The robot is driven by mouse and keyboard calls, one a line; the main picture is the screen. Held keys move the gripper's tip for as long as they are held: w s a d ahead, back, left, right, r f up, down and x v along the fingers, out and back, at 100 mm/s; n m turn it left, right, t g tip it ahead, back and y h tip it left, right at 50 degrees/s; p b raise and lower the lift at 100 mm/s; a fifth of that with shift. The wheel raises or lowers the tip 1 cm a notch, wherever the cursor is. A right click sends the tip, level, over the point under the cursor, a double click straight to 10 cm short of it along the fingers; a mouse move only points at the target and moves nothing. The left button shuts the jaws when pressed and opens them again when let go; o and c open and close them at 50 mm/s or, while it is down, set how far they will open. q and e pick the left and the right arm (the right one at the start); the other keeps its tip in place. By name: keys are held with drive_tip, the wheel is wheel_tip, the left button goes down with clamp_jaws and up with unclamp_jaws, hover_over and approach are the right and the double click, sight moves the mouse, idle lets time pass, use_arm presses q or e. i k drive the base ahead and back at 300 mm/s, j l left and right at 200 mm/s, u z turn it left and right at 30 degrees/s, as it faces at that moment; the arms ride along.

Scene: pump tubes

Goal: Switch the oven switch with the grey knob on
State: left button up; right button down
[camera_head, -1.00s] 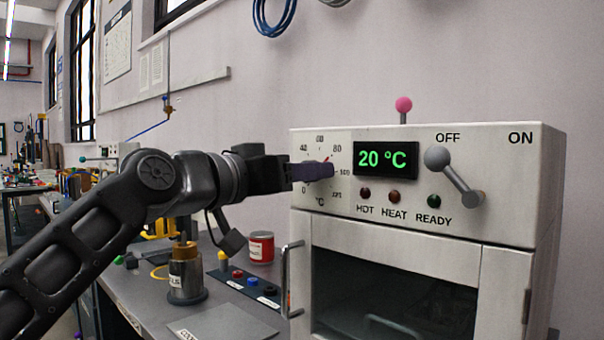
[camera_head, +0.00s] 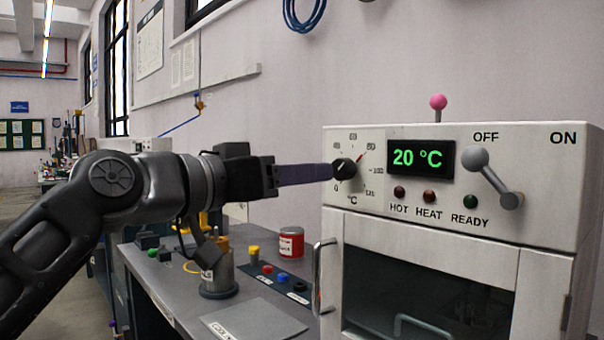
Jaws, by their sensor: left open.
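The oven (camera_head: 450,230) stands at the right. Its switch with the grey knob (camera_head: 475,159) is on the upper right of the front panel, with the lever tilted up-left and the knob under the OFF label; ON is printed further right. A black dial (camera_head: 344,169) with a temperature scale sits at the panel's left. The display (camera_head: 419,158) reads 20 °C. My left gripper (camera_head: 328,173) comes in from the left, its purple fingers pointing at the dial, close to it; I cannot tell whether they touch it. It is open and well left of the grey knob. My right gripper is out of view.
A pink ball knob (camera_head: 438,102) stands on top of the oven. The oven door has a handle (camera_head: 318,278) at its left. On the grey bench are a red can (camera_head: 291,242), several coloured buttons (camera_head: 268,269) and a metal cylinder (camera_head: 217,275).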

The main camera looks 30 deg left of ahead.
sight(474, 157)
drive_tip(key=k+j, duration=0.25)
drive_tip(key=k, duration=0.25)
drive_tip(key=k+j, duration=0.2)
drive_tip(key=k, duration=0.25)
drive_tip(key=k+j, duration=0.25)
drive_tip(key=k, duration=0.25)
